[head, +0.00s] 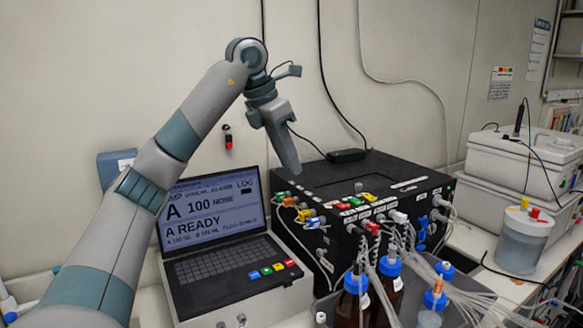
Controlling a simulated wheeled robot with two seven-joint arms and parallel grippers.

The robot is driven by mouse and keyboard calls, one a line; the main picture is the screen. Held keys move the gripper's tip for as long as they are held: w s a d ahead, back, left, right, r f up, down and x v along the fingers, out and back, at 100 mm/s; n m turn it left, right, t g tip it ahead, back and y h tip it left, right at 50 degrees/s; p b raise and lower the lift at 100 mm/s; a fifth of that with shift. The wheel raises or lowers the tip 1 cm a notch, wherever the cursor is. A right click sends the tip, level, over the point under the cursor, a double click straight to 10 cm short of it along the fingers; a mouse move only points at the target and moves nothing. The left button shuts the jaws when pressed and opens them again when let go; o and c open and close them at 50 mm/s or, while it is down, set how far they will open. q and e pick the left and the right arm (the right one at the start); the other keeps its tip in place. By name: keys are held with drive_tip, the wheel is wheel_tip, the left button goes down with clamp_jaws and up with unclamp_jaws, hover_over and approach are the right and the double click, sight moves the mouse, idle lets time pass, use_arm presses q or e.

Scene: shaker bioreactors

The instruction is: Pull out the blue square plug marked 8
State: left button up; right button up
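The black box (330,180) on the bench carries rows of small coloured plugs along its top edge and front. A blue plug (315,222) sits at the front left of the box, close to yellow and orange ones. Its number is too small to read, so I cannot tell whether it is the one marked 8. My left gripper (294,172) hangs above the left rear part of the box, pointing down, apart from the plugs. It is seen side-on, so I cannot tell whether its fingers are apart; nothing visible is held. My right gripper is not in view.
A laptop-like console (228,245) stands left of the box. Blue-capped bottles (388,280) and many clear tubes crowd the front right of the box. A clear container (523,240) and white cases (520,160) stand at right. Cables hang down the wall behind.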

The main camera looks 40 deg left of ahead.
use_arm(q)
drive_tip(key=f, duration=0.1)
drive_tip(key=p, duration=0.5)
approach(309, 220)
drive_tip(key=x, duration=0.8)
drive_tip(key=shift+w+d+f, duration=0.15)
drive_tip(key=shift+w+d, duration=0.2)
drive_tip(key=shift+w, duration=0.2)
clamp_jaws()
drive_tip(key=shift+s, duration=0.1)
drive_tip(key=shift+s+a+b, duration=0.25)
drive_tip(key=shift+s+b, duration=0.15)
drive_tip(key=shift+s+a+b, duration=0.3)
drive_tip(key=shift+s+b, duration=0.05)
drive_tip(key=shift+s, duration=0.4)
idle(0.4)
drive_tip(key=shift+s+a+b, duration=0.25)
drive_tip(key=shift+s+b, duration=0.05)
drive_tip(key=shift+s, duration=0.35)
drive_tip(key=shift+s+a+b, duration=0.3)
drive_tip(key=shift+s, duration=0.4)
